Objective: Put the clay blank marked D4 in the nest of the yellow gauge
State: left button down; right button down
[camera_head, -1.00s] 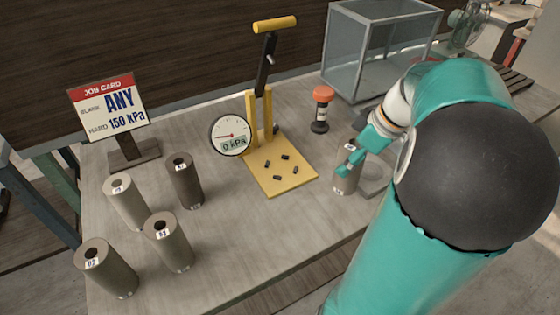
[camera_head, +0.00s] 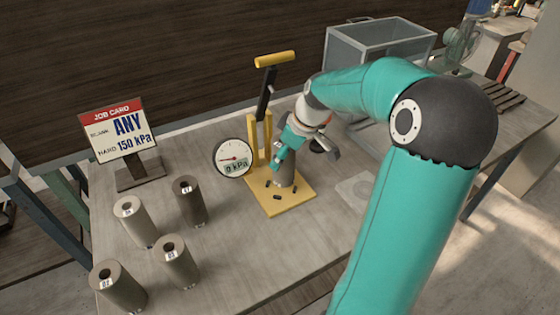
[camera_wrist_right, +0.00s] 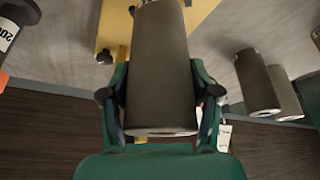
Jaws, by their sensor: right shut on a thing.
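My right gripper (camera_head: 284,152) is shut on a grey-brown cylindrical clay blank (camera_head: 287,175). Its marking cannot be read here. The held blank (camera_wrist_right: 160,75) fills the middle of the right wrist view, between the two fingers (camera_wrist_right: 162,110). The yellow gauge (camera_head: 306,198) has a flat base with small black pegs, a lever and a dial reading 0 kPa. The blank stands about upright over the base among the pegs; I cannot tell if it touches the base. The gauge base shows in the wrist view (camera_wrist_right: 112,30) behind the blank. My left gripper is not in view.
Several other clay blanks (camera_head: 176,262) stand upright at the front left of the table. A job card (camera_head: 118,130) reads ANY, HARD 150 kPa. A glass case (camera_head: 375,48) stands at the back right. A pale round-marked pad (camera_head: 356,188) lies bare right of the gauge.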

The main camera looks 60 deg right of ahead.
jog(key=shift+s+p+x, duration=0.1)
jog(key=shift+p+x, duration=0.05)
jog(key=shift+x, duration=0.75)
jog(key=shift+s+p+x, duration=0.15)
jog(key=shift+x, duration=0.75)
jog(key=shift+f, duration=0.1)
jog(key=shift+c, duration=1.2)
grip_release()
jog(key=v, duration=1.2)
